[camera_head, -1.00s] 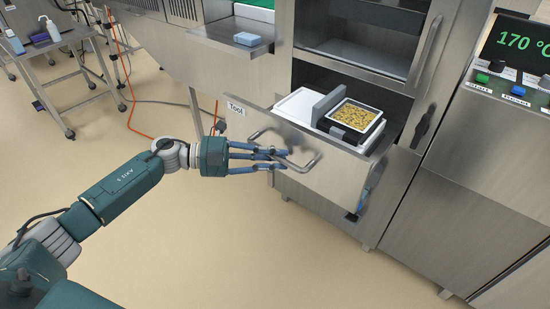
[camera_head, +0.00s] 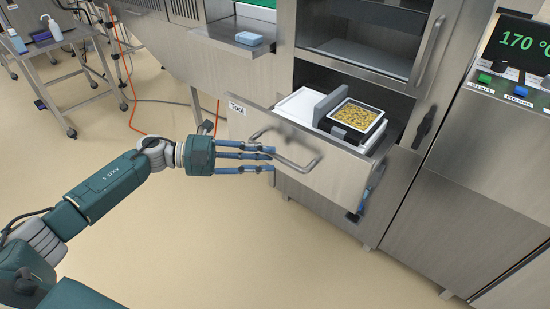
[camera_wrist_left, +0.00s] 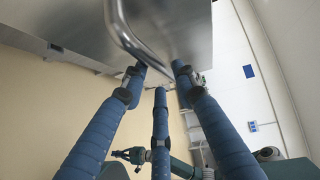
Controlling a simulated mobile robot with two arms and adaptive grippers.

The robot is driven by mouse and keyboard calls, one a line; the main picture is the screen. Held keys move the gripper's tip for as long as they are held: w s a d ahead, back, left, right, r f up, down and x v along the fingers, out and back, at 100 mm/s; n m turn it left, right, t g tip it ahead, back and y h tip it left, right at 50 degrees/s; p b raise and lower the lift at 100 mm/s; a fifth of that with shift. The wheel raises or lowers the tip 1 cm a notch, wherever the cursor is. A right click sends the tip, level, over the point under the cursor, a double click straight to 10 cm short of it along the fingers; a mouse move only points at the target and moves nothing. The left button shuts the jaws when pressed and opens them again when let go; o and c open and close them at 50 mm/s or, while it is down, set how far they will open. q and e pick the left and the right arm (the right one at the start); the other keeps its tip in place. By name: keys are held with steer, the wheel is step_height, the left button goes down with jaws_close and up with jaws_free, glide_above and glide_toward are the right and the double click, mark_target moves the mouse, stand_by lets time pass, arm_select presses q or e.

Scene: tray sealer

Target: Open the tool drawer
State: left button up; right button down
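The tool drawer (camera_head: 325,172), a steel front with a "Tool" label (camera_head: 238,108), is pulled out from the machine. Its bent bar handle (camera_head: 298,163) crosses the front. Inside are a white lidded part and a dark-edged tray of yellow pieces (camera_head: 356,115). My left gripper (camera_head: 268,158) is at the left part of the handle in the head view, its blue fingers spread. In the left wrist view the fingertips (camera_wrist_left: 158,78) are apart and empty, with the handle (camera_wrist_left: 125,35) just beyond them.
A steel shelf with a blue box (camera_head: 248,38) is above left of the drawer. A wheeled cart (camera_head: 62,75) with bottles stands at the far left. The control panel (camera_head: 515,85) is at the right. The floor in front of the drawer is clear.

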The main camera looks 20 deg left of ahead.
arm_select(q)
steer(key=v, duration=0.8)
steer(key=shift+s+a, duration=0.15)
